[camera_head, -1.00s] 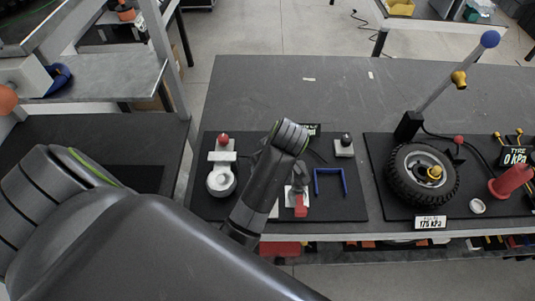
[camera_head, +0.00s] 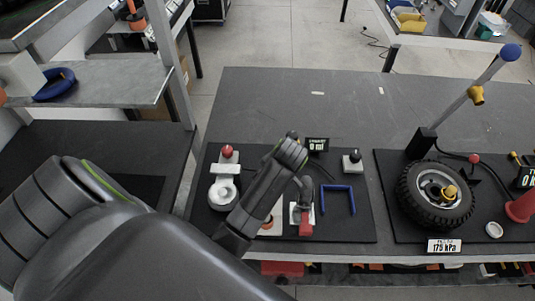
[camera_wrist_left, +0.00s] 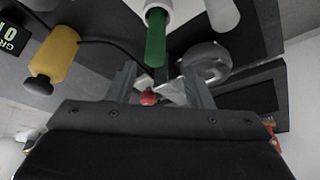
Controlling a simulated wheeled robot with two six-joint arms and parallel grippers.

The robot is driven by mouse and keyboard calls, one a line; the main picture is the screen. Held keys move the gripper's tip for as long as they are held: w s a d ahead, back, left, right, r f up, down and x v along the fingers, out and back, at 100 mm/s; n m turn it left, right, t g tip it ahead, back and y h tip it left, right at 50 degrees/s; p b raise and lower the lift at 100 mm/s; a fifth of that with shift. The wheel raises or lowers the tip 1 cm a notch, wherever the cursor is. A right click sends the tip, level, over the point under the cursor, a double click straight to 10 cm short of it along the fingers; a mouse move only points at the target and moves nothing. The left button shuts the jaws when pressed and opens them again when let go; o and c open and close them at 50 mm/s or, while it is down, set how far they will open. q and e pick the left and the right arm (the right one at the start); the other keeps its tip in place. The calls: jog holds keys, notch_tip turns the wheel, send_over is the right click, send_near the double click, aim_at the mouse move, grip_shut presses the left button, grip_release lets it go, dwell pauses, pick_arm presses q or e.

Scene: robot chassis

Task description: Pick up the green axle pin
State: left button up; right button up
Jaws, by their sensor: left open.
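The green axle pin (camera_wrist_left: 155,40) shows in the left wrist view at top centre, its upper end inside a white round holder (camera_wrist_left: 158,8). My left gripper (camera_wrist_left: 158,72) is open, with its two fingers apart below the pin in the picture. The pin lies in line with the gap and appears beyond the fingertips; nothing is seen held. In the head view my left arm (camera_head: 265,190) reaches over the black board (camera_head: 350,228); its fingers and the pin are hidden there. My right gripper is not in view.
Near the fingers are a red knob (camera_wrist_left: 149,97), a grey round part (camera_wrist_left: 205,62) and a yellow cylinder (camera_wrist_left: 55,55).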

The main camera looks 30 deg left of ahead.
pick_arm(q)
jog(key=x, duration=0.2)
jog(key=p+x, duration=0.1)
jog(key=d+x, duration=0.1)
jog(key=x, duration=0.1)
jog(key=shift+w+a+f+p, duration=0.15)
jog(key=shift+w+f+p, duration=0.15)
jog(key=shift+f, duration=0.2)
grip_shut()
jog(key=shift+r, duration=0.1)
